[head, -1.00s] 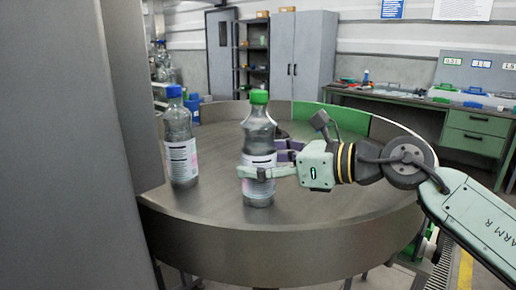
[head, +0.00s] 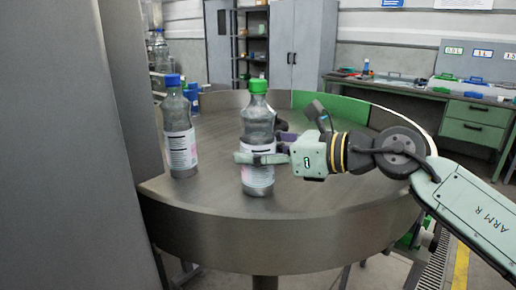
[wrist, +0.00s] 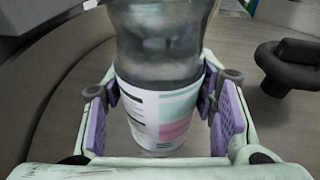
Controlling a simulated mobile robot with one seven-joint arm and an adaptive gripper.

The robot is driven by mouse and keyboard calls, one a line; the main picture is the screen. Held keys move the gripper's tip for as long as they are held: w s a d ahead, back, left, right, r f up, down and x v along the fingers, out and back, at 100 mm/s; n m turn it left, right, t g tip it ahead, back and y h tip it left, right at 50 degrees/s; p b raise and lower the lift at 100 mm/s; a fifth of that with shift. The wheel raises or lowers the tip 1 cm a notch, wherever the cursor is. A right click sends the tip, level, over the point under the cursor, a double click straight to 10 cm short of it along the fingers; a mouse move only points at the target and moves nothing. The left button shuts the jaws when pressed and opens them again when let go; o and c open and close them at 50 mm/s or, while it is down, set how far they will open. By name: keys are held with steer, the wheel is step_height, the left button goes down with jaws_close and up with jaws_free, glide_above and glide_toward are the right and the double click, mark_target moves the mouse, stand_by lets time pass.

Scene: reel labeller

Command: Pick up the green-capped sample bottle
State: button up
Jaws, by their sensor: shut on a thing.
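The green-capped sample bottle (head: 257,124) is clear grey with a white and pink label. It stands upright near the front of the round metal table (head: 330,195). My gripper (head: 262,157) reaches in from the right and is shut on the bottle at label height. In the wrist view, the purple pads of my gripper (wrist: 161,110) lie on both sides of the bottle's label (wrist: 160,118). The bottle's base seems to rest on the table. The cap is out of the wrist view.
A blue-capped bottle (head: 179,130) stands to the left on the same table, apart from my gripper. A grey wall panel (head: 65,150) closes off the left. The table's right part is clear beneath my arm.

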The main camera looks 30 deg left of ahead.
steer(key=c, duration=0.7)
steer(key=shift+o, duration=0.2)
steer(key=shift+r, duration=0.1)
